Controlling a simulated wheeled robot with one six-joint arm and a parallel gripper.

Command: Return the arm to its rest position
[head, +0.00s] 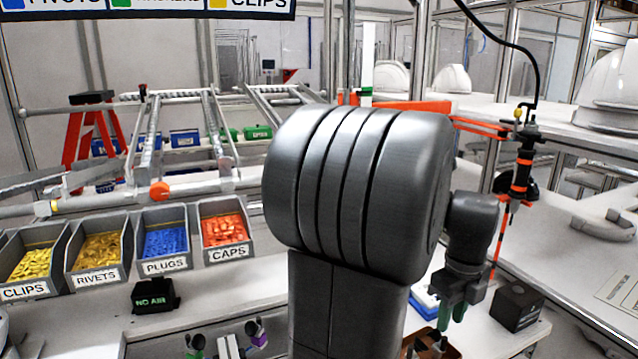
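My arm fills the middle of the head view, with its large grey links standing close to the camera. My gripper (455,306) hangs at the lower right of the arm, with green fingers pointing down above the bench. The fingers are small and partly overlap in this view, so I cannot tell whether they are open or shut. I see nothing clearly held between them. Part of the bench behind the arm is hidden.
Bins of clips (32,262), rivets (99,250), plugs (166,241) and caps (226,230) stand at the left. A black NO AIR box (155,297) lies before them. A dark block (517,305) sits right of my gripper. A hanging tool (523,165) and white helmet shells (610,88) are further right.

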